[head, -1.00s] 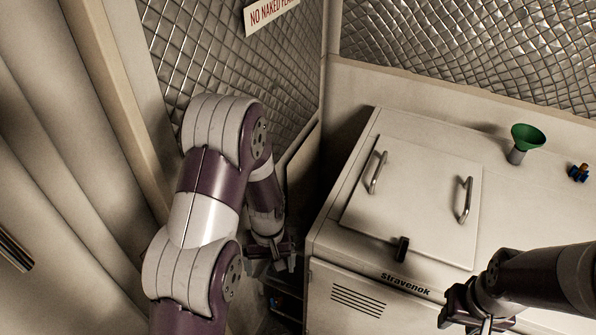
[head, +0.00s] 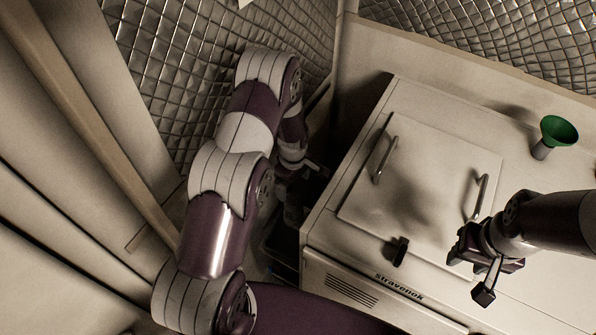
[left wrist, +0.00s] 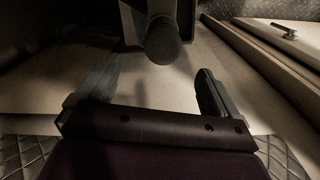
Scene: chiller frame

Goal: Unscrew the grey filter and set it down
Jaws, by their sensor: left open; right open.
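A dark grey cylinder (left wrist: 164,42), which looks like the grey filter, shows at the top middle of the left wrist view. Its rounded end faces me, and its other end runs up to a dark fitting in shadow. My left gripper (left wrist: 158,82) is open and empty, its two fingers apart, with the cylinder beyond and between them, apparently not touched. In the head view my left gripper (head: 308,168) is in the dark gap left of the white chiller cabinet (head: 345,215); the filter is not discernible there. My right gripper (head: 474,270) is open and empty above the cabinet's front right.
The cabinet top carries a lid (head: 420,165) with two handles, a black latch (head: 398,250) and a green funnel (head: 558,131). A quilted metal wall (head: 185,75) closes in the gap's left side, leaving narrow room around my left arm.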

